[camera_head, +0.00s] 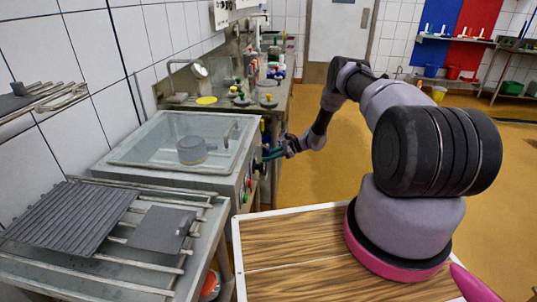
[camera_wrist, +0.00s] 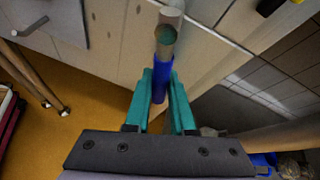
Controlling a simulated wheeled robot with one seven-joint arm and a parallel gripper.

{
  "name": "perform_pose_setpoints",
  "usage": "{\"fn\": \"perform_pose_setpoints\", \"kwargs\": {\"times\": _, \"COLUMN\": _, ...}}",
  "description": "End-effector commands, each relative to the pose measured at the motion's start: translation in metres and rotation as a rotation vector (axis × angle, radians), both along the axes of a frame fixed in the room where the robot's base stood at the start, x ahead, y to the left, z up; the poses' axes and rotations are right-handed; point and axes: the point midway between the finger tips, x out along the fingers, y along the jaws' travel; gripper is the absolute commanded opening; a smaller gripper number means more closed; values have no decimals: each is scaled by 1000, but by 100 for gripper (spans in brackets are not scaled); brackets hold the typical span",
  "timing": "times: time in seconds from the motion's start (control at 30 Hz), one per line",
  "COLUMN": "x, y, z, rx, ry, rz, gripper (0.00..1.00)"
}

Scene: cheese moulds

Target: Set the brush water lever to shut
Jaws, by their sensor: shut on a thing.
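In the wrist view, a blue lever handle (camera_wrist: 162,66) runs up to a round metal stem end (camera_wrist: 166,34) by a pale panel. My gripper (camera_wrist: 162,84) has its two teal fingers on either side of the blue handle and is shut on it. In the head view, my arm reaches away from me, and my gripper (camera_head: 270,154) is at the right front side of the metal basin (camera_head: 145,178). The lever is too small and covered there to make out, and I cannot read its setting.
A grey round mould (camera_head: 192,150) sits in the basin. A rack with a dark ribbed mat (camera_head: 72,215) and a grey plate (camera_head: 162,229) stands nearer. A counter with several small items (camera_head: 262,98) lies beyond. The yellow floor (camera_head: 315,178) right of the basin is clear.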

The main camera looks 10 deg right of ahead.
Motion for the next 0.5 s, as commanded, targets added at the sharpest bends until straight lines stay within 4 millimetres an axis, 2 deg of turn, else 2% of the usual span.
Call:
{"fn": "perform_pose_setpoints", "kwargs": {"times": 0.2, "x": -10, "y": 1, "z": -3, "rx": 44, "ry": 143, "rz": -1, "gripper": 0}}
{"fn": "perform_pose_setpoints", "kwargs": {"times": 0.5, "x": -17, "y": 4, "z": -4, "rx": 80, "ry": 252, "rz": -1, "gripper": 0}}
